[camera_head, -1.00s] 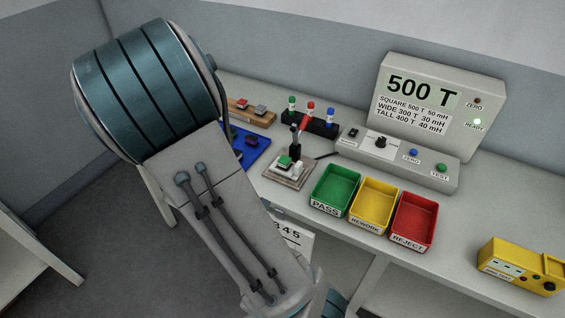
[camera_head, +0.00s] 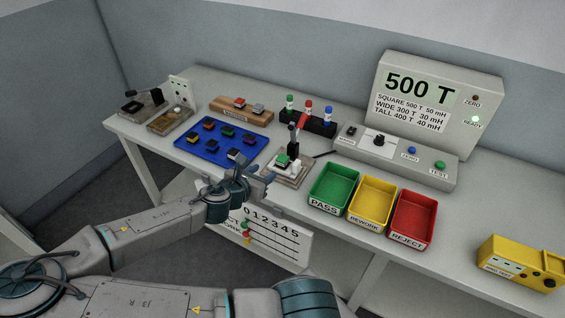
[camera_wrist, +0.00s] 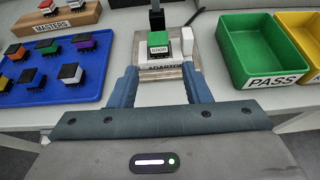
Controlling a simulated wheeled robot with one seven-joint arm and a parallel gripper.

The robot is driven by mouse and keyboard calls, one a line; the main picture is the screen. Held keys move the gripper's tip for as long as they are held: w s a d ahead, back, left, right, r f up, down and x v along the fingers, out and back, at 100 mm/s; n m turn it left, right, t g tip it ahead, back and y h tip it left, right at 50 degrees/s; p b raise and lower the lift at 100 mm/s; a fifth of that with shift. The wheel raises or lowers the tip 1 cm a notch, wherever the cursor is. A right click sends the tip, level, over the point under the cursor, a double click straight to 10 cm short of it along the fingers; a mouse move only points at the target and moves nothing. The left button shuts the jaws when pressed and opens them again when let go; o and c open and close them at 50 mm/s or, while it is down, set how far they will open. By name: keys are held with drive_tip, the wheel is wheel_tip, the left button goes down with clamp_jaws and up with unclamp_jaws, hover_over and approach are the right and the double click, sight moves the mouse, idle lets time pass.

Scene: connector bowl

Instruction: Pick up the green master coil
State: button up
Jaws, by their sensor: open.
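The green master coil (camera_head: 282,160) sits in the adaptor fixture (camera_head: 290,174) on the bench. In the wrist view, the green coil (camera_wrist: 158,43) has a pale label on its front that seems to read GOOD, and the fixture (camera_wrist: 152,74) lies just ahead of my fingers. My gripper (camera_head: 262,178) is open and empty at the bench's front edge, a little in front of the fixture. Both fingers show in the wrist view, with my gripper (camera_wrist: 160,84) lined up roughly with the coil and apart from it.
Left of the fixture is a blue tray (camera_head: 183,148) of several coils; behind it, a wooden masters rack (camera_head: 230,115). Green (camera_head: 334,188), yellow (camera_head: 372,205) and red bins (camera_head: 412,221) stand to the right. A dark upright clamp (camera_wrist: 157,18) rises behind the coil.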

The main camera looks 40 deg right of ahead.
sight(282, 159)
drive_tip(key=x, duration=0.7)
drive_tip(key=shift+w+d+r+p, duration=0.1)
drive_tip(key=shift+w+d+p, duration=0.05)
drive_tip(key=shift+p, duration=0.2)
drive_tip(key=shift+p+x, duration=0.9)
drive_tip(key=shift+x, duration=2.4)
drive_tip(key=c, duration=0.8)
drive_tip(key=shift+c, duration=0.2)
